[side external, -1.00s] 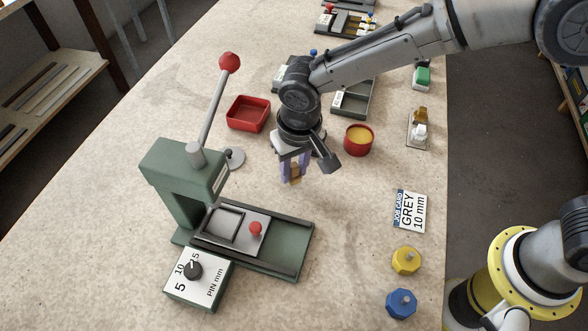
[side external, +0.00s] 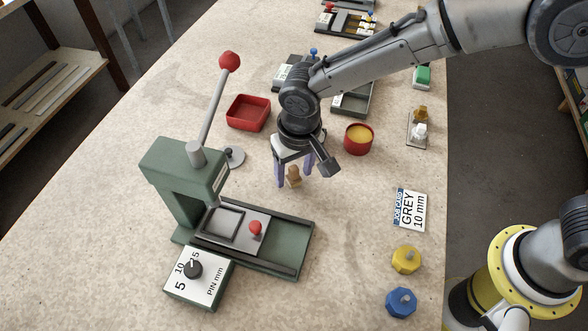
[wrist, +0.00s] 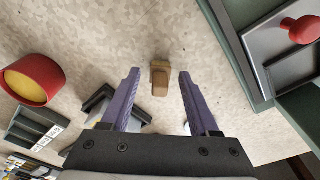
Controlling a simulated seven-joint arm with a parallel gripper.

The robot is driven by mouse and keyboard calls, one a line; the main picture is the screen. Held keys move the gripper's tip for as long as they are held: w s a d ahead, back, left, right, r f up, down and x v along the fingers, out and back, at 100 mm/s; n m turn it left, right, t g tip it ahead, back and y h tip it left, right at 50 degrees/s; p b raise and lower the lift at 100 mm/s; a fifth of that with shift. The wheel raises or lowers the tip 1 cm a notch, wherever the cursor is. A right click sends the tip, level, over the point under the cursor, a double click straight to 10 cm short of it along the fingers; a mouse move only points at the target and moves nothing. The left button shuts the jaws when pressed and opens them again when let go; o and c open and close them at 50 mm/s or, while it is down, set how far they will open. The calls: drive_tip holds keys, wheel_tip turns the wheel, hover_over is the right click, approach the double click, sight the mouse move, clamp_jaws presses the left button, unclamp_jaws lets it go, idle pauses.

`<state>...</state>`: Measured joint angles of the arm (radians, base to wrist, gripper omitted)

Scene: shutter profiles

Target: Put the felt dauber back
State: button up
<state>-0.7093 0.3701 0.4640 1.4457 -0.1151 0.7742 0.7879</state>
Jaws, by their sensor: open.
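A small brown and tan piece (side external: 293,177), which looks like the felt dauber, is on the bare bench top between the press and the red round tin. It also shows in the wrist view (wrist: 160,79), between the two fingers with gaps on both sides. My gripper (side external: 294,181) is open and low over it, its purple fingers on either side; the fingers also frame it in the wrist view (wrist: 158,72). I cannot tell for sure whether the piece is upright.
A green lever press (side external: 290,222) stands front left. A red tin with yellow contents (side external: 359,140), a red square tray (side external: 248,113) and grey-green bins (side external: 352,101) lie behind. At right are a small plate with white and brown items (side external: 413,144) and a job card (side external: 410,211).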

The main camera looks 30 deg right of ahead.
wheel_tip(320, 180, up, 12)
drive_tip(key=s, duration=0.1)
drive_tip(key=shift+s, duration=0.2)
drive_tip(key=shift+d+r, duration=0.1)
drive_tip(key=s+d+r+t, duration=0.15)
drive_tip(key=d+r, duration=0.25)
drive_tip(key=d, duration=0.4)
drive_tip(key=s+d+r, duration=0.3)
drive_tip(key=d+r, duration=0.1)
drive_tip(key=d, duration=0.5)
drive_tip(key=s+d+f+t, duration=0.2)
drive_tip(key=s+d, duration=1.1)
drive_tip(key=s, duration=0.2)
drive_tip(key=shift+s+t, duration=0.2)
drive_tip(key=shift+t, duration=0.15)
